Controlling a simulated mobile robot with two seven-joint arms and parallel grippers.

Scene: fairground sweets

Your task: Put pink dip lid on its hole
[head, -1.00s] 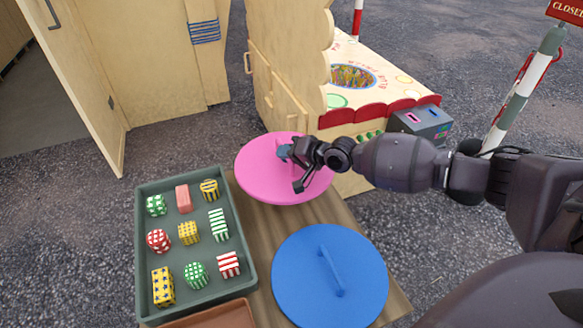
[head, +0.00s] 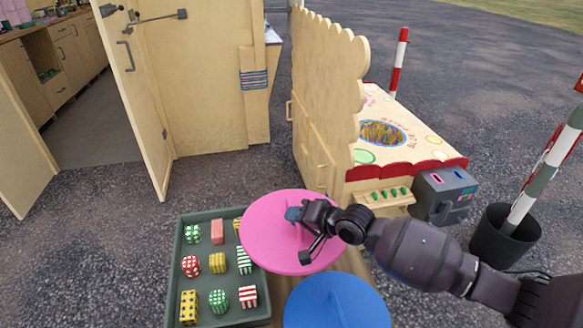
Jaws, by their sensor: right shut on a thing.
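The pink dip lid (head: 268,244) is a round pink disc above the wooden table near the bottom middle of the head view. My right gripper (head: 296,216) is shut on the lid's handle, which the fingers mostly hide. The lid overlaps the tray's right corner and the back of the blue lid in the picture. An oval opening (head: 382,133) full of colourful sweets shows in the stall's counter, with a green ring near it. I cannot tell which hole is the pink lid's. My left gripper is not in view.
A blue lid (head: 335,306) with a bar handle lies on the table. A green tray (head: 179,246) holds several patterned sweets. A wooden scalloped panel (head: 325,90) stands left of the counter (head: 435,151). A grey box (head: 444,194) and a striped post (head: 545,173) stand at right.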

